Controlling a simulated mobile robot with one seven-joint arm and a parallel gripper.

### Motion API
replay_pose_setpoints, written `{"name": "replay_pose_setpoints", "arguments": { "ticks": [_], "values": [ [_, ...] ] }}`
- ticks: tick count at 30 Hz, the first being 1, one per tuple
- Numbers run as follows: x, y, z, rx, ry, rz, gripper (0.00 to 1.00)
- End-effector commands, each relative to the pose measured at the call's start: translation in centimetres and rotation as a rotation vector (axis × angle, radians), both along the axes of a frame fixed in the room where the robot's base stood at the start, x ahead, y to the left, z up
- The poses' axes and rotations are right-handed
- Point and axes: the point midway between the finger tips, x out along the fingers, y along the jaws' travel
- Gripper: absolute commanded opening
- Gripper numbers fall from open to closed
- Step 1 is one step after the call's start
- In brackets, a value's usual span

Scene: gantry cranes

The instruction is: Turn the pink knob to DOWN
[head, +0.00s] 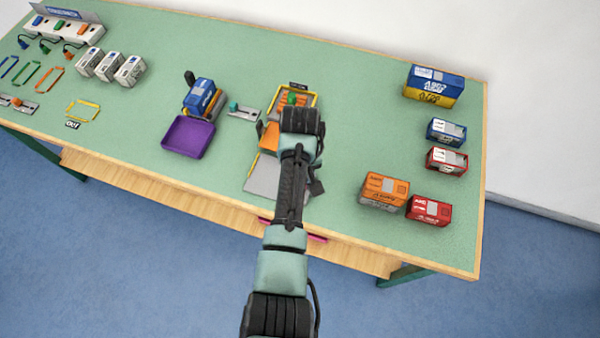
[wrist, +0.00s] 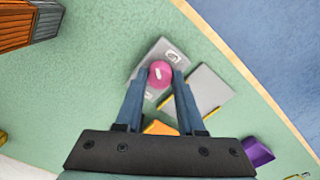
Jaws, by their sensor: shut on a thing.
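The pink knob (wrist: 160,71) sits on a small grey plate (wrist: 152,51) in the wrist view. It is round, with a pale mark on its top. A small white label shows on the plate beyond the knob; its lettering is too small to read. My gripper (wrist: 158,79) is shut on the knob, with one finger on each side of it. In the head view my arm covers the knob and its plate.
A grey flat board (head: 262,178) with yellow edges lies beside the knob's plate. An orange thing (head: 269,136) and a purple tray (head: 188,138) are close by. Orange (head: 385,188) and red (head: 429,208) boxes stand to the right. Green table is clear between.

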Motion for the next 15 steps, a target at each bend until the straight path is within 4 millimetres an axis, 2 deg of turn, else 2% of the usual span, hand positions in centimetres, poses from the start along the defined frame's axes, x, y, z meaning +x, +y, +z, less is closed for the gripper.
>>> {"name": "replay_pose_setpoints", "arguments": {
  "ticks": [15],
  "values": [
    [0.14, -0.05, 0.31, 0.000, -0.004, 0.489, 0.00]
  ]
}}
